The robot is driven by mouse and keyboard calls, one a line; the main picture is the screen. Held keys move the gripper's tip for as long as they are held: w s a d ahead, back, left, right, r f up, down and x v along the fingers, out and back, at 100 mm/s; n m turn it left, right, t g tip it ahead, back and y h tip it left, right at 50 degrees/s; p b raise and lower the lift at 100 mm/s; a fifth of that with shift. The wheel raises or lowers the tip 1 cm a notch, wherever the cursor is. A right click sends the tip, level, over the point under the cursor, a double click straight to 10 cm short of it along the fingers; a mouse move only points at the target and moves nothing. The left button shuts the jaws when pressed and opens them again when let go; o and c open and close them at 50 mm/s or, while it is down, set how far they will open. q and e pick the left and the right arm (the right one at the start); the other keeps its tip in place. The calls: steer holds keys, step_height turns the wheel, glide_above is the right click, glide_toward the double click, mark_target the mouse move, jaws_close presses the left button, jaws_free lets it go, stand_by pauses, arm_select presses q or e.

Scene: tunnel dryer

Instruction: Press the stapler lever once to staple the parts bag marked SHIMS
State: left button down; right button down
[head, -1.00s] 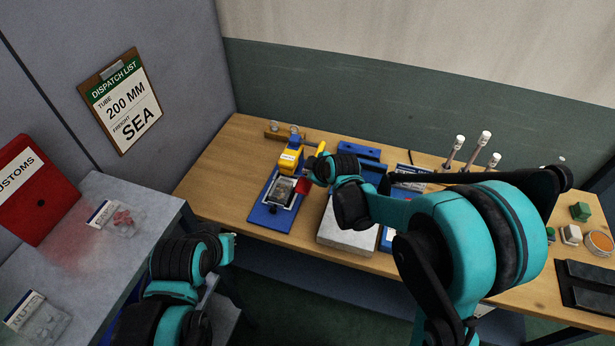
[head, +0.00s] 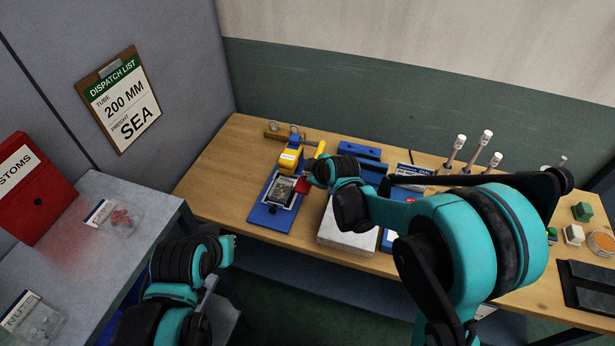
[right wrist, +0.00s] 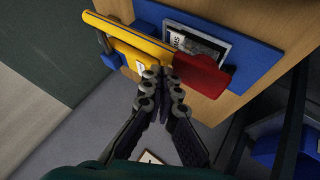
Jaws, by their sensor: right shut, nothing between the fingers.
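The stapler has a yellow lever (right wrist: 135,42) with a red end (right wrist: 200,75); in the head view its yellow and blue body (head: 291,158) stands at the back of a blue base (head: 268,216). The parts bag (head: 284,190) lies on the base; its label (right wrist: 178,38) is partly readable in the right wrist view. My right gripper (right wrist: 163,84) is shut and empty, its tips right beside the lever near the red end; whether they touch is unclear. In the head view my right wrist hides part of the lever. My left gripper (head: 232,249) is low at left, away from the stapler.
A grey-topped block (head: 347,230) and blue items stand right of the stapler. White-capped posts (head: 485,140) are behind. The wooden bench left of the stapler is clear.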

steer(key=shift+s+f+b, duration=0.15)
steer(key=shift+f+b, duration=1.3)
steer(key=shift+f, duration=0.25)
stand_by(1.1)
steer(key=shift+r, duration=0.1)
steer(key=shift+r+p, duration=1.5)
steer(key=shift+r, duration=0.65)
steer(key=shift+w+r+p, duration=0.2)
steer(key=shift+r+p, duration=1.65)
steer(key=shift+r, duration=0.75)
steer(key=shift+f, duration=0.1)
